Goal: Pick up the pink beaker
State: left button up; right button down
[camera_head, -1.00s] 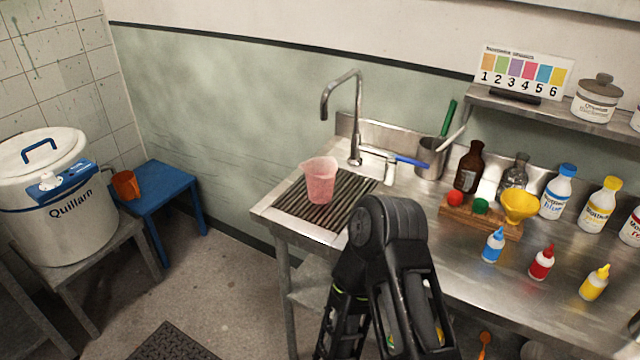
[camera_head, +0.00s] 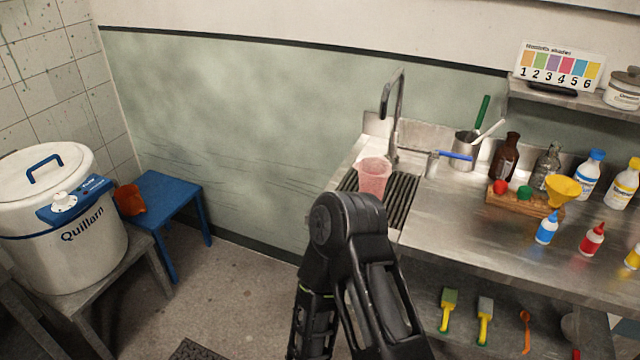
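The pink beaker (camera_head: 374,174) stands upright on the dark ribbed drain area (camera_head: 402,200) at the left end of the steel counter, in front of the tap. It is translucent, and its lower part is partly hidden behind my arm. One of my black arms rises from the bottom middle of the view, its bent joint just below the beaker in the picture. I cannot tell whether it touches anything. Neither gripper's fingertips show.
The steel tap (camera_head: 396,120) stands right behind the beaker. A steel pot (camera_head: 464,152) with tools, a wooden rack (camera_head: 522,203) and several bottles are to the right. A blue stool (camera_head: 165,200) with an orange jug (camera_head: 130,199) and a white Quillarn drum (camera_head: 75,245) stand left.

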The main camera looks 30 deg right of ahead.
aim_at(373, 171)
jog(key=i+j, duration=0.1)
jog(key=j, duration=0.15)
jog(key=i+j+z, duration=0.1)
jog(key=j, duration=0.15)
jog(key=z, duration=2.15)
